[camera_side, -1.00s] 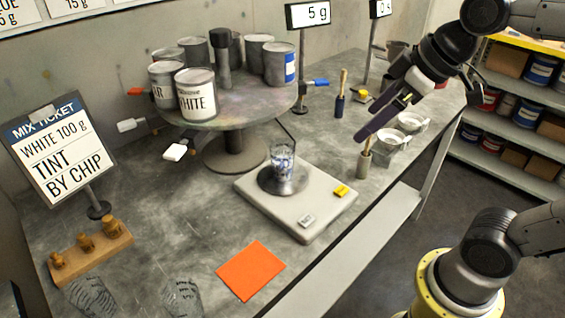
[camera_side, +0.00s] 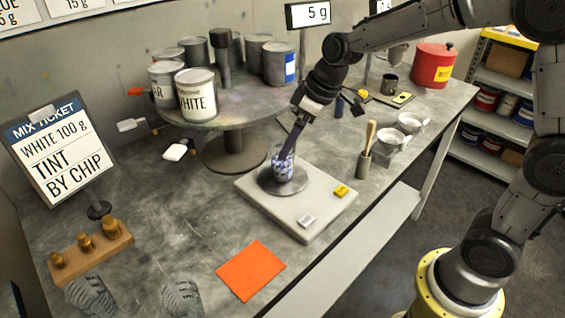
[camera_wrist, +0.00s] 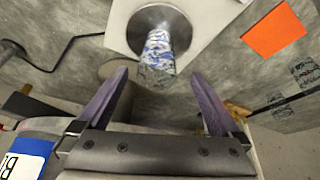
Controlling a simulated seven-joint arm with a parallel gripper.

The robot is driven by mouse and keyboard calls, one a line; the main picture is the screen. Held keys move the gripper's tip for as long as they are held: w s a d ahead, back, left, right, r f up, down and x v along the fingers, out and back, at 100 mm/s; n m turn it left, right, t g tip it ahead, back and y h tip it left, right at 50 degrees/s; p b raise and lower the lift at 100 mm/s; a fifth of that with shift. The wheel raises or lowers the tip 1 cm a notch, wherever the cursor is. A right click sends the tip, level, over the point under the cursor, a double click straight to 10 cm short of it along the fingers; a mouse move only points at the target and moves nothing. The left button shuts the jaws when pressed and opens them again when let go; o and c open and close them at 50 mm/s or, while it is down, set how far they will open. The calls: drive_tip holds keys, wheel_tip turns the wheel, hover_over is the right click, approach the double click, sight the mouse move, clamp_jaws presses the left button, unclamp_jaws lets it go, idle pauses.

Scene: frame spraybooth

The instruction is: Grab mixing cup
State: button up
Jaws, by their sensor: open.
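The mixing cup (camera_side: 281,163) is clear with blue and white marks and stands on the round pan of the scale (camera_side: 318,215). In the wrist view the cup (camera_wrist: 158,50) is ahead of my gripper (camera_wrist: 155,82), roughly midway between the two purple fingers. The fingers are spread wide and hold nothing. In the side view my gripper (camera_side: 284,150) points down at the cup, and its fingers overlap the cup's upper part. I cannot tell whether a finger touches the cup.
A round turntable (camera_side: 247,110) with several cans stands just behind the scale. An orange card (camera_side: 251,270) lies in front, with bare table left of the scale.

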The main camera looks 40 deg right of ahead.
drive_tip(key=shift+x, duration=3.1)
drive_tip(key=shift+w+d+r, duration=0.1)
drive_tip(key=shift+w, duration=0.1)
drive_tip(key=c, duration=1.5)
